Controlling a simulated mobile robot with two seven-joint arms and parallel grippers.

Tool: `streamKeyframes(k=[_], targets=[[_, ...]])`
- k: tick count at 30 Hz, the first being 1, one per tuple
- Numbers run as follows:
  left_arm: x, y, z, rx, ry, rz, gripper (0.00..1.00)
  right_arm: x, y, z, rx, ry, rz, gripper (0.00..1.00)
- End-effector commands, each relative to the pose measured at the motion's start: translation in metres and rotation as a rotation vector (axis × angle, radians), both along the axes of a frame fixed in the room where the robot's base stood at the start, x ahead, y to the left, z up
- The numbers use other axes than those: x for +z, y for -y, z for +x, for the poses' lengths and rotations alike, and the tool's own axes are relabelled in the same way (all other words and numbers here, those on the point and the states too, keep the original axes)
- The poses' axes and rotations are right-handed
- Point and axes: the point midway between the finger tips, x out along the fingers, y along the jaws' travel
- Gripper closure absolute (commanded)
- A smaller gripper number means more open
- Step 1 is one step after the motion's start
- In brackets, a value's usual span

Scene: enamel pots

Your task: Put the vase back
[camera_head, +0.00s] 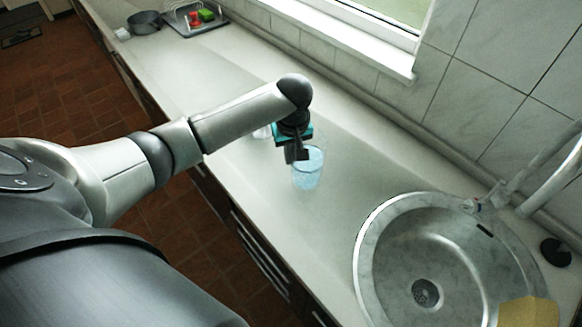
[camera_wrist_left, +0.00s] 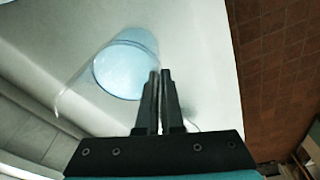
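The vase (camera_head: 307,172) is a light blue, see-through vessel, upright on the pale counter. It also shows in the left wrist view (camera_wrist_left: 125,68), seen from above, with a clear, faint upper part. My left gripper (camera_head: 297,157) reaches down at the vase's rim in the head view. In the wrist view its two dark fingers (camera_wrist_left: 160,75) are close together, with a thin slit between them, at the vase's right wall. They look shut on that thin wall, though the glass between them is hard to see. My right gripper is not in view.
A round metal sink (camera_head: 375,225) with a tap (camera_head: 490,200) lies to the right. A dark pot (camera_head: 145,23) and a rack (camera_head: 190,27) with red and green items stand at the far left. A small clear object (camera_head: 262,132) is behind the gripper.

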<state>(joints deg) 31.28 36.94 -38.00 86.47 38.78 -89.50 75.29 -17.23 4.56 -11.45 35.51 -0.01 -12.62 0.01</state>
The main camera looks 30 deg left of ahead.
Motion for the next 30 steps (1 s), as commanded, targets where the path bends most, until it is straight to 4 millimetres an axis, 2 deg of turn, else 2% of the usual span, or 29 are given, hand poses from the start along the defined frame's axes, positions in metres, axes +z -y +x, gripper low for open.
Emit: streamKeyframes(k=[2, 9, 12, 25, 30], targets=[[-0.002, 0.000, 0.002, -0.001, 0.006, -0.002, 1.00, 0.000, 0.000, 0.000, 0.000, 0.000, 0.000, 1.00], [-0.034, 0.000, 0.001, 0.001, 0.004, 0.000, 1.00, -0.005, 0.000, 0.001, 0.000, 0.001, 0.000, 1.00], [-0.042, 0.000, 0.002, 0.000, 0.006, -0.001, 1.00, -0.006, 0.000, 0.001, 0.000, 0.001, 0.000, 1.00], [-0.046, 0.000, 0.002, 0.000, 0.007, -0.002, 1.00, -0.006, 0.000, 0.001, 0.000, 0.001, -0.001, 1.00], [-0.048, 0.000, 0.000, 0.000, 0.001, 0.001, 0.78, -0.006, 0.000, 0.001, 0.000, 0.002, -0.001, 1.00]])
